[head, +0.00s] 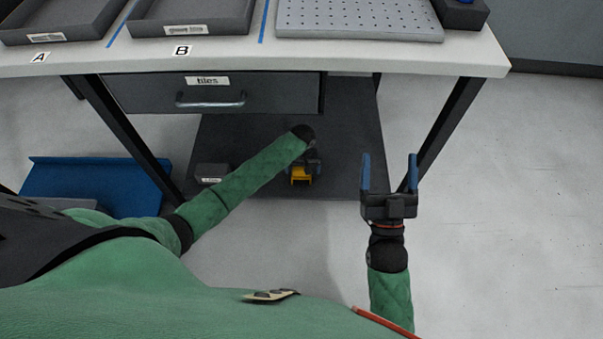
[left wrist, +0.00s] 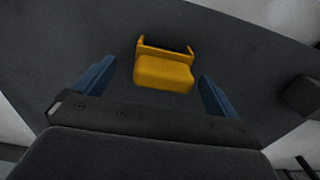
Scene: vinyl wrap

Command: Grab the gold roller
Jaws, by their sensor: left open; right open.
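The gold roller (head: 300,175), a yellow-gold block with a thin bracket-like frame, lies on the dark lower shelf (head: 350,135) under the workbench. In the left wrist view the roller (left wrist: 163,72) shows between and beyond the blue fingers, with gaps on both sides. My left gripper (left wrist: 158,74) is open and empty, pointing at it. In the head view, my left forearm and wrist partly hide that gripper. My right gripper (head: 389,158) is open and empty, fingers upward in the picture, right of the shelf.
A small dark labelled box (head: 211,173) sits left of the roller. The floor at right is clear.

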